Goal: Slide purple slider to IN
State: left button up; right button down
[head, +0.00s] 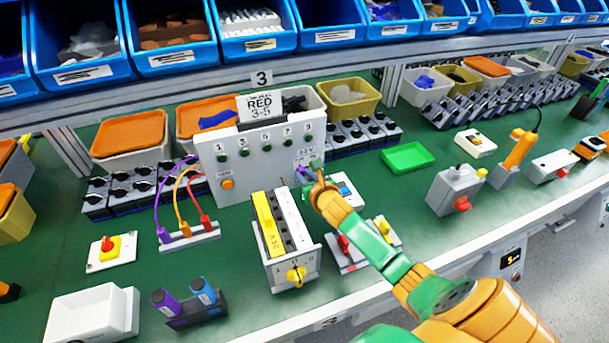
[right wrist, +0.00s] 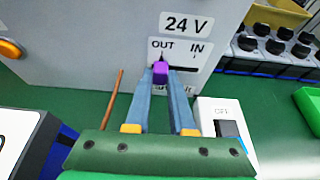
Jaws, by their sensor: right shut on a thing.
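The purple slider (right wrist: 160,68) sits at the left part of a dark horizontal slot on the grey panel (right wrist: 90,45), below the word OUT. The slot runs on to its right, below the word IN. My right gripper (right wrist: 160,80) has its two fingertips closed around the slider, and they partly hide it and the label below. In the head view, my right gripper (head: 309,172) reaches the lower right of the panel's front. The slider is mostly hidden there. My left gripper is not in view.
A box with a yellow switch (head: 296,275) stands just left of my right arm. A white box with a blue rocker (right wrist: 225,128) is right of the gripper. A green tray (head: 407,157) and a grey box with a red knob (head: 457,190) stand further right.

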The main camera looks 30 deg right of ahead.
jog(key=d, duration=0.2)
jog(key=s+d, duration=0.1)
jog(key=d, duration=0.1)
jog(key=shift+d, duration=0.15)
jog(key=shift+r, duration=0.1)
jog(key=c, duration=1.1)
grip_release()
jog(key=o, duration=0.3)
jog(key=shift+o, duration=0.2)
jog(key=shift+d, duration=0.1)
jog(key=shift+s+p, duration=0.1)
jog(key=shift+p, duration=0.2)
